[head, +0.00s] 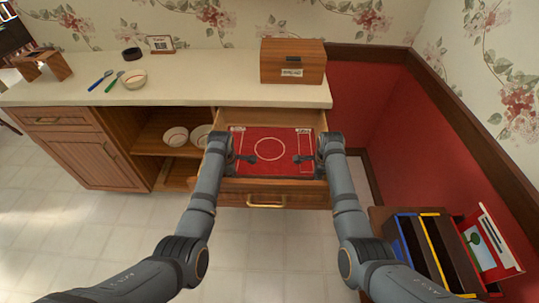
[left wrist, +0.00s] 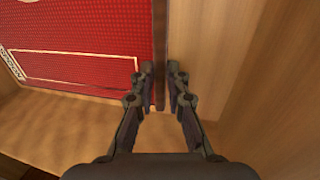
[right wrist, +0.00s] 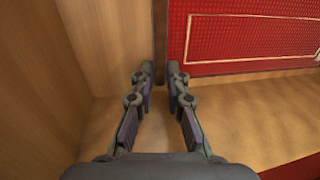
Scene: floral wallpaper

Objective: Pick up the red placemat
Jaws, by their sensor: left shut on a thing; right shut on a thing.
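The red placemat (head: 270,139) lies flat within the open drawer (head: 265,204), with a pale ring and thin pale border lines. My left gripper (head: 245,158) is at its left side in the head view, and my right gripper (head: 303,158) at its right side. In the left wrist view, the fingers (left wrist: 160,85) are shut on the mat's thin dark edge. In the right wrist view, the fingers (right wrist: 161,85) are likewise shut on the opposite edge. I cannot tell whether the mat is clear of the drawer floor.
The drawer walls stand close beside both grippers. A wooden box (head: 292,62) sits on the counter (head: 190,88) above. Bowls (head: 176,137) stand on the open shelf to the left. An organiser with coloured edges (head: 425,243) stands at lower right, near my right arm.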

